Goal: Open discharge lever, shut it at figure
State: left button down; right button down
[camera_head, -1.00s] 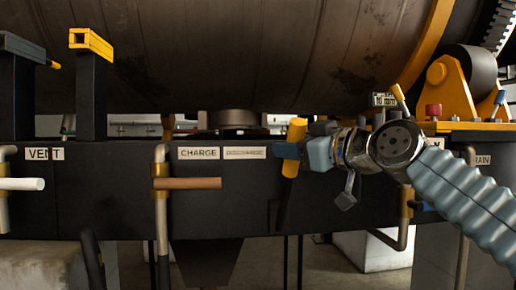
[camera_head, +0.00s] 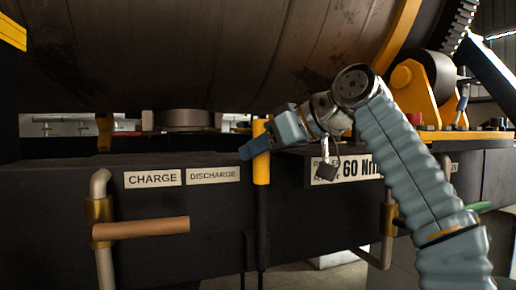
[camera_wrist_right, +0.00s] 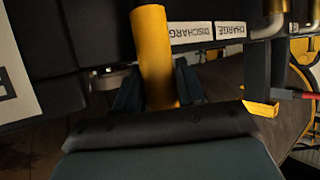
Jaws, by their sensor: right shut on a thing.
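The discharge lever (camera_head: 261,160) is a yellow grip on a dark rod, just right of the DISCHARGE label (camera_head: 213,174). It stands about upright. My right gripper (camera_head: 258,144) is shut on the yellow grip near its upper part. In the right wrist view the yellow grip (camera_wrist_right: 150,45) passes between the dark fingers of my right gripper (camera_wrist_right: 158,88). My left gripper is not in view.
A brown horizontal handle (camera_head: 140,228) on a pipe sits below the CHARGE label (camera_head: 153,178). A green handle (camera_head: 478,207) is at the right, behind my forearm. The large drum (camera_head: 200,60) hangs above the dark beam (camera_head: 60,200). A yellow roller bracket (camera_head: 412,90) stands at right.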

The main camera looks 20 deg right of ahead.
jog(key=shift+w, duration=0.15)
jog(key=c, duration=0.8)
grip_release()
jog(key=shift+w, duration=0.1)
jog(key=s+d, duration=0.3)
jog(key=s, duration=0.1)
jog(key=s+d+r, duration=0.1)
jog(key=s+d, duration=0.2)
jog(key=s, duration=0.2)
jog(key=s+d+r+b, duration=0.1)
jog(key=s+d, duration=0.2)
jog(key=s, duration=0.1)
jog(key=shift+s+d, duration=0.1)
jog(key=shift+s, duration=0.3)
